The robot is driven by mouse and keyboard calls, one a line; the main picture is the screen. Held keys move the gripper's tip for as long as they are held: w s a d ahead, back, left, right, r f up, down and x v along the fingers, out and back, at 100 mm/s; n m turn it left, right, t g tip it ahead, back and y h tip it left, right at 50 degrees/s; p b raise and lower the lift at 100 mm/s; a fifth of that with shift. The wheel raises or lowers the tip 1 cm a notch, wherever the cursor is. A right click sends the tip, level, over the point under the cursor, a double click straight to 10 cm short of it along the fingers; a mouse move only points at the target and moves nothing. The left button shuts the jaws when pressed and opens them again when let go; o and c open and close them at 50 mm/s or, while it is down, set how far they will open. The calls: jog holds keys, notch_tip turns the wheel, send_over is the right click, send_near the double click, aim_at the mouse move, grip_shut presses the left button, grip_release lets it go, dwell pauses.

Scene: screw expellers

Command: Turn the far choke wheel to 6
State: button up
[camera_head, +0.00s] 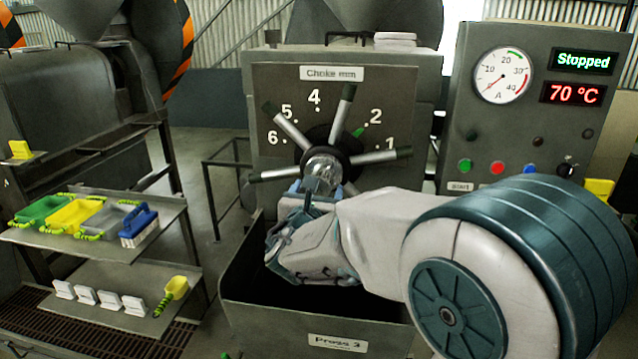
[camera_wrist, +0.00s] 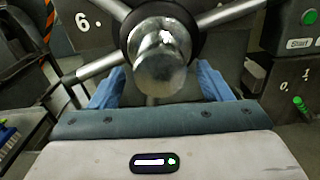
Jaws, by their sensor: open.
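The choke wheel (camera_head: 323,168) is on the grey "Choke mm" panel (camera_head: 330,73). It has a shiny round hub (camera_wrist: 160,65) and several metal spokes with dark tips. A green pointer mark (camera_head: 359,131) on the wheel lines up with the 2. The 1, 2, 4, 5 and 6 (camera_head: 272,138) are readable; a spoke covers the place between 4 and 2. My gripper (camera_head: 317,188) is just in front of and below the hub. In the wrist view its blue fingers (camera_wrist: 160,87) are apart, one on each side of the hub. Whether they touch it is unclear.
A dark open bin marked "Press 3" (camera_head: 337,342) stands below the wheel. A control panel (camera_head: 540,120) at right reads "Stopped" and 70 °C. At left, shelves hold coloured trays (camera_head: 75,216), a blue brush (camera_head: 138,225) and a yellow scoop (camera_head: 174,290). Only one choke wheel shows.

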jog(key=shift+w+d, duration=0.15)
jog(key=shift+w, duration=0.65)
jog(key=c, duration=1.4)
